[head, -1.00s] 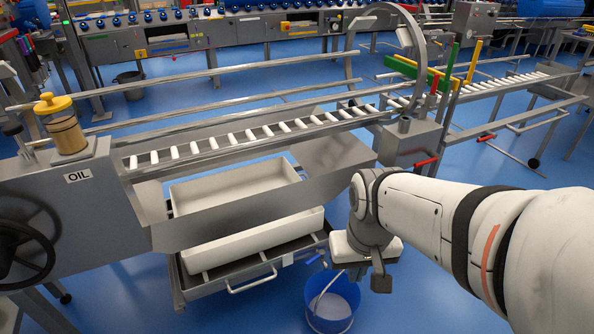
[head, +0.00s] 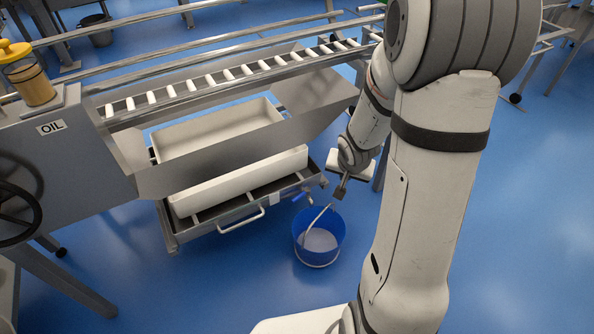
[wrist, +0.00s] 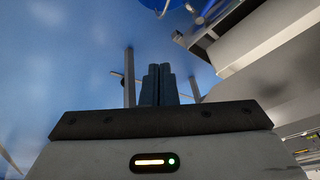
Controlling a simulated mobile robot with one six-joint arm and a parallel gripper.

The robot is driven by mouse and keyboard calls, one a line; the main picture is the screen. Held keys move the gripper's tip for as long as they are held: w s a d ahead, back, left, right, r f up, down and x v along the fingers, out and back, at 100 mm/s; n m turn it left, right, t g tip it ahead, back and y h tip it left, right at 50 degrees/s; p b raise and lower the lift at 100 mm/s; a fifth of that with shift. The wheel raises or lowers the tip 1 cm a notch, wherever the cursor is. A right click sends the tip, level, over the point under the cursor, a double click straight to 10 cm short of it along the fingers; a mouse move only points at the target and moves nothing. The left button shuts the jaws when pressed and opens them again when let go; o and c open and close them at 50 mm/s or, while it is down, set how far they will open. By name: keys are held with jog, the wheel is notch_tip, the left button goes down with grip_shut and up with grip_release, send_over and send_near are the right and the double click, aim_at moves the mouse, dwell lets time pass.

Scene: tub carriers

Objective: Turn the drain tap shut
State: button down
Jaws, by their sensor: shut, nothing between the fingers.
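The drain tap, with a small blue handle (head: 299,196), sits at the right front corner of the steel tub carrier (head: 193,230) in the head view, above the rim of a blue bucket (head: 319,245). Part of the tap seems to show at the top of the wrist view (wrist: 197,17), too small to tell which way the handle points. My gripper (head: 340,193) points down, to the right of the tap and apart from it, near the bucket's upper right. In the wrist view its fingers (wrist: 158,85) are together with nothing between them.
White tubs (head: 240,180) sit in and under the steel trough. The carrier has a front pull handle (head: 242,219). An OIL-marked machine (head: 60,155) with a handwheel stands at left.

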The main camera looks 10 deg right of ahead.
notch_tip(320, 180, down, 10)
jog(key=w+m+t+y, duration=0.1)
jog(key=w+m+y, duration=0.1)
jog(key=w+m, duration=0.1)
jog(key=m+t+y+b, duration=0.1)
jog(key=m+y+b, duration=0.2)
jog(key=y+b, duration=0.15)
send_near(300, 197)
notch_tip(300, 197, down, 6)
jog(key=a, duration=0.2)
jog(key=shift+w+a+r+h+b, duration=0.2)
jog(key=shift+w+a+h+b, duration=0.35)
jog(key=shift+w+a, duration=0.4)
jog(key=shift+w+d, duration=0.1)
jog(key=shift+d, duration=0.05)
